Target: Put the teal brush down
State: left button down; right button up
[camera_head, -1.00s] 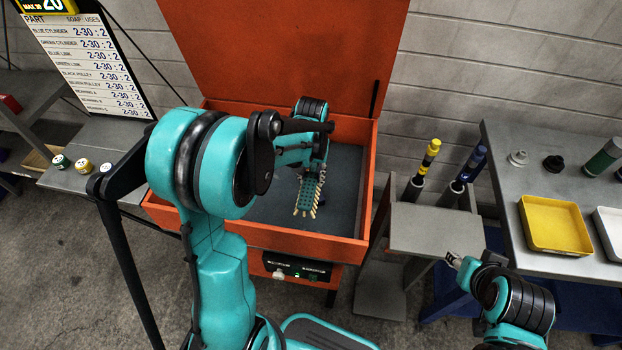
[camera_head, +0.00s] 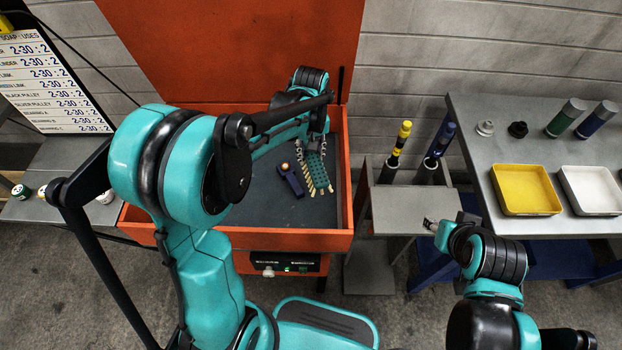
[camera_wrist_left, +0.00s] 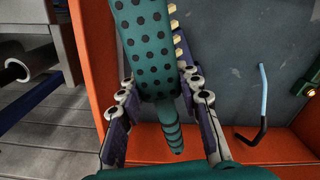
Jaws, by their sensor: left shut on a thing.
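The teal brush (camera_head: 317,172), with pale bristles along its edge, is in the orange wash basin (camera_head: 290,240), near its right wall. My left gripper (camera_head: 309,140) is shut on the brush. In the left wrist view, the brush's dotted body (camera_wrist_left: 148,45) and ribbed handle end lie between the two fingers of the left gripper (camera_wrist_left: 160,88). Whether the brush touches the basin floor I cannot tell. My right gripper (camera_head: 430,224) is away to the right, in front of the small grey stand; its jaw state is too small to tell.
A dark blue part (camera_head: 291,181) with an orange spot lies on the basin floor beside the brush. A bent light-blue and black tool (camera_wrist_left: 264,98) shows in the wrist view. The basin's front left floor is clear. A yellow tray (camera_head: 526,207) stands on the right table.

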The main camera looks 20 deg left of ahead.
pick_arm(q)
jog(key=shift+w+d+r+n, duration=0.2)
jog(key=shift+d+r+n, duration=0.1)
jog(key=shift+d+r, duration=0.3)
jog(key=shift+w+d, duration=0.1)
jog(key=shift+d, duration=0.15)
notch_tip(320, 180, down, 18)
jog(key=b, duration=0.6)
jog(key=shift+d+r, duration=0.1)
jog(key=shift+r, duration=0.15)
pick_arm(e)
jog(key=f, duration=0.5)
jog(key=shift+w+a+f, duration=0.15)
jog(key=shift+a+f, duration=0.1)
jog(key=shift+f, duration=0.15)
jog(key=shift+f, duration=0.1)
pick_arm(q)
jog(key=c, duration=1.4)
grip_release()
jog(key=shift+f, duration=0.2)
jog(key=shift+o, duration=0.4)
jog(key=shift+r, duration=0.1)
